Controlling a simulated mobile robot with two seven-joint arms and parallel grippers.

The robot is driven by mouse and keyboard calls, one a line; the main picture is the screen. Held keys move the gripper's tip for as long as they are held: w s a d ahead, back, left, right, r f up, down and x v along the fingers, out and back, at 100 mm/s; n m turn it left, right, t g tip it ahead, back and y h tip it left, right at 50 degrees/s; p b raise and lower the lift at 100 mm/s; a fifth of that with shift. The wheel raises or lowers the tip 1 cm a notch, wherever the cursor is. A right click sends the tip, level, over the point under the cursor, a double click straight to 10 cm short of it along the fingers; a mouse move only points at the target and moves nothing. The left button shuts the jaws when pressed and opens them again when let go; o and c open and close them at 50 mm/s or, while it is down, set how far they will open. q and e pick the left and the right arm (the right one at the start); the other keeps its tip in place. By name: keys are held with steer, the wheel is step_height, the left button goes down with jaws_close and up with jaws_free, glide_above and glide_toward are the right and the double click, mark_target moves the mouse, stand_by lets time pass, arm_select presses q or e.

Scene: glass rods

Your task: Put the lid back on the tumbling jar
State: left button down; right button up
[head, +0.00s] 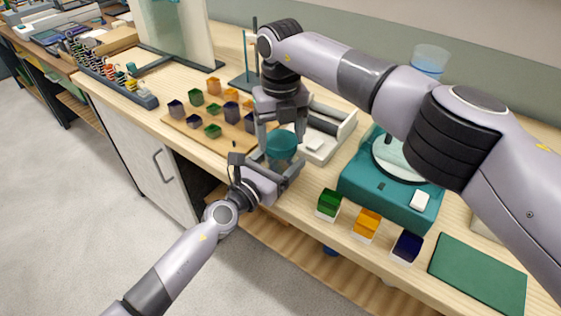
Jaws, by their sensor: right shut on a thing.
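A teal lid (281,146) is between the fingers of my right gripper (281,130), which comes down from above and is shut on it. Directly below the lid is the clear tumbling jar (277,164), mostly hidden by the lid and fingers. My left gripper (273,172) reaches in from the front left, with its fingers on either side of the jar, and appears shut on it. The lid overlaps the top of the jar in the head view; I cannot tell whether it is seated or just above the rim.
Small coloured pots stand on a wooden board (185,123) behind left. A green mat (480,275) lies far right.

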steer(key=shift+m, duration=0.5)
steer(key=o, duration=1.2)
steer(key=shift+r, duration=0.15)
step_height(320, 180, up, 12)
steer(key=shift+f, duration=0.1)
arm_select(q)
jaws_free()
steer(key=shift+s, duration=0.1)
